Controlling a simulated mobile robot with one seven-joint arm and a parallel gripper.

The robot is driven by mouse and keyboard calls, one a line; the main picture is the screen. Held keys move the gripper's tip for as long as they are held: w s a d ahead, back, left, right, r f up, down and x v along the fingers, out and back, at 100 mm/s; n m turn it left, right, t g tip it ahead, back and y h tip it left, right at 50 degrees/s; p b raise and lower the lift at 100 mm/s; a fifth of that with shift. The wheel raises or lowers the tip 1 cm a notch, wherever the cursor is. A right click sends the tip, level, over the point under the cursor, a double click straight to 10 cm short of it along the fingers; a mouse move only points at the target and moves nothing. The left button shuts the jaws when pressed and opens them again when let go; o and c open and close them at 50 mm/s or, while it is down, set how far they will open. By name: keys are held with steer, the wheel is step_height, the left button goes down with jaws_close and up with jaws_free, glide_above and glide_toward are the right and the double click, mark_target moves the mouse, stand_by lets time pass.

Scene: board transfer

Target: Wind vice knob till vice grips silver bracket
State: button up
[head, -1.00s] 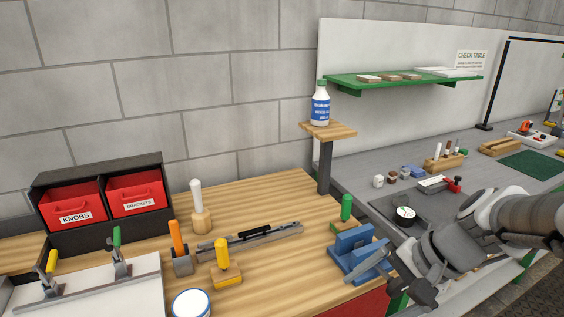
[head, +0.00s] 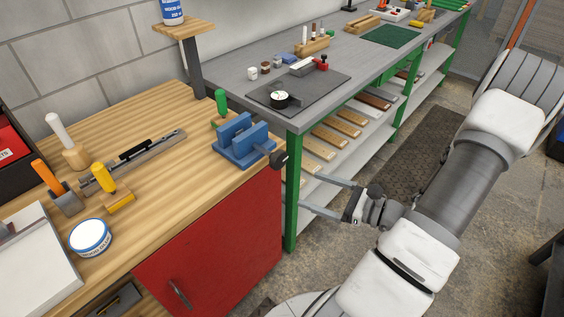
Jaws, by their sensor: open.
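The blue vice (head: 236,153) sits at the right front corner of the wooden bench, with a gap between its two upright jaws. Its dark knob (head: 279,159) sticks out on the right, past the bench edge. I cannot make out a silver bracket between the jaws. My gripper (head: 304,190) is open and empty, its two fingers pointing left. In the picture it is below and right of the knob, apart from it, in front of the green-legged table.
A green-handled tool (head: 221,104) stands just behind the vice. A long metal tool (head: 135,160) and a yellow-handled tool (head: 107,182) lie further left. The red cabinet door (head: 215,240) is below the bench. A grey table (head: 340,65) with shelves stands behind my gripper.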

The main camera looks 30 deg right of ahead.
mark_target(281, 163)
steer(key=d+f+m+t+h, duration=0.2)
steer(key=d+m+t+h, duration=0.1)
steer(key=d+m, duration=0.1)
steer(key=x, duration=1.1)
steer(key=a+x, duration=0.1)
steer(key=x, duration=0.4)
steer(key=shift+w+a, duration=0.1)
steer(key=c, duration=1.3)
steer(key=shift+p, duration=0.35)
